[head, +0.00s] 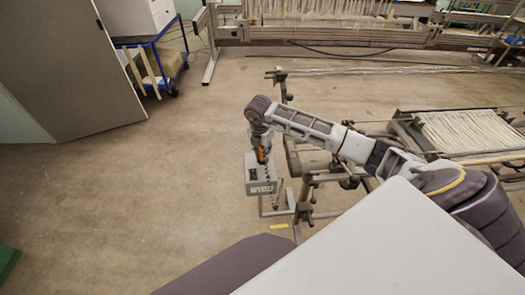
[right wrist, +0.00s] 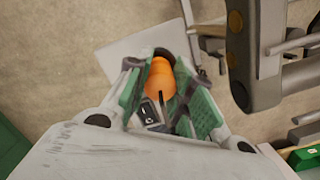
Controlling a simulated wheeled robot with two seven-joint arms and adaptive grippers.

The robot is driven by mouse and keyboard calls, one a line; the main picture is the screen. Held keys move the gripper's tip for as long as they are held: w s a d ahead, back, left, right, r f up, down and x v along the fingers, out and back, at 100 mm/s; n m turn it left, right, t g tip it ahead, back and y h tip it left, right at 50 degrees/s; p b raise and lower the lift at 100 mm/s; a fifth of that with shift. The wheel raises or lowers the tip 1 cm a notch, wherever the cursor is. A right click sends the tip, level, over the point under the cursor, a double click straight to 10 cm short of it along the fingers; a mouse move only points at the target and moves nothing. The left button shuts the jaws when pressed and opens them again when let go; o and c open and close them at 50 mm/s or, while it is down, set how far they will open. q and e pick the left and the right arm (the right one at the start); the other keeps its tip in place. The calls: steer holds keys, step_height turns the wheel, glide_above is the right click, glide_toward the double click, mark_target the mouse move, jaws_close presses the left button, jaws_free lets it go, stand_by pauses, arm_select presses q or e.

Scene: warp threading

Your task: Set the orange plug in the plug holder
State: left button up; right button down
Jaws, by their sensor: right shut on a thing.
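My right gripper (head: 262,146) points down above the grey box-shaped plug holder (head: 260,184), which has dark openings in its top. The gripper is shut on the orange plug (head: 261,155), whose lower end is close over the holder's top. In the right wrist view the plug (right wrist: 160,78) sits between the green-padded fingers of the gripper (right wrist: 163,88). The holder's pale plate (right wrist: 125,54) lies behind it, with a dark round shape beside the plug's tip. I cannot tell whether the plug touches the holder. My left gripper is out of view.
A metal frame with clamps (head: 305,190) stands just right of the holder; its dark post (right wrist: 240,50) is close in the right wrist view. A loom section with pale threads (head: 470,130) lies further right. The floor (head: 130,200) to the left is clear.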

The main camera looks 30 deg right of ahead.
steer(key=shift+f+b, duration=0.3)
steer(key=shift+f, duration=0.15)
stand_by(1.0)
stand_by(0.4)
steer(key=c, duration=1.2)
jaws_free()
steer(key=shift+o, duration=0.2)
step_height(320, 180, up, 12)
steer(key=a, duration=0.1)
steer(key=shift+s, duration=0.3)
steer(key=shift+a, duration=0.1)
